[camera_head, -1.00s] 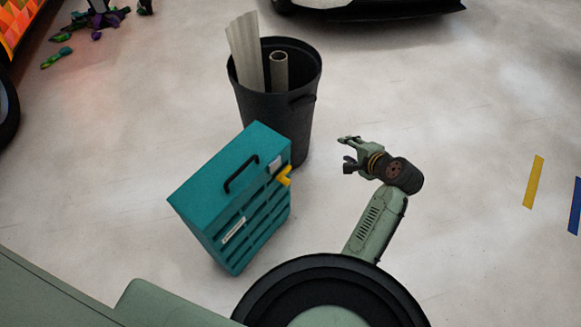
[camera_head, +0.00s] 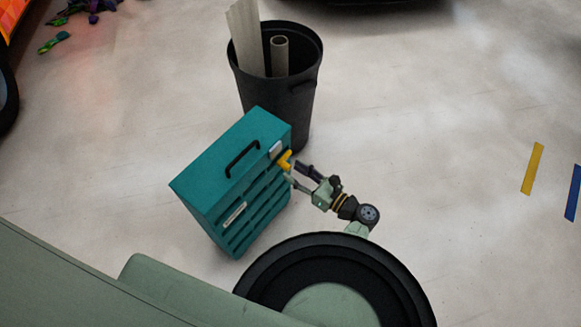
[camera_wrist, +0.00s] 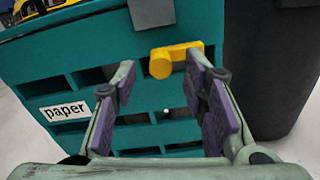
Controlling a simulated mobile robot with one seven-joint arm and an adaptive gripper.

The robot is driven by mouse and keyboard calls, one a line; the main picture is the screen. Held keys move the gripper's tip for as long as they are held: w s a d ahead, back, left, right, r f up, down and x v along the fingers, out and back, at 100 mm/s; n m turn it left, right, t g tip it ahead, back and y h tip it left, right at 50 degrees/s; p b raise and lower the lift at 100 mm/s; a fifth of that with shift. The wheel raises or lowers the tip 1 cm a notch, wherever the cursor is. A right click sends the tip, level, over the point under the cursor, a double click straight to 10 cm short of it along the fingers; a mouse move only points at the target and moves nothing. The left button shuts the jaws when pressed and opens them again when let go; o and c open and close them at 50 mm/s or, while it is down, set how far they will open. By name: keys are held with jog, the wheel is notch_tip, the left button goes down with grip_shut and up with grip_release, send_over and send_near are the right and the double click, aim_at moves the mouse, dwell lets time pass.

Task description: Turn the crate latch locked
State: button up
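The teal crate (camera_head: 229,170) stands on the floor left of centre, with a black handle on top and slatted sides. Its yellow latch (camera_head: 285,161) sits on the right side near the top. In the wrist view the latch (camera_wrist: 172,58) is a round knob with an arm pointing right, below a grey plate (camera_wrist: 152,12). My gripper (camera_head: 291,174) is beside the latch; in the wrist view my gripper (camera_wrist: 163,88) is open. Its purple finger pads stand apart with nothing between them, and the latch shows just beyond the fingertips. I cannot tell whether a fingertip touches it.
A black bin (camera_head: 290,98) holding a pale sheet and a tube stands right behind the crate. A "paper" label (camera_wrist: 65,110) is on the crate's slatted face. Yellow (camera_head: 532,168) and blue (camera_head: 573,193) strips lie on the floor at right. The floor between is clear.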

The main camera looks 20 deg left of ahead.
jog(key=shift+x, duration=1.25)
jog(key=shift+c, duration=0.5)
grip_shut()
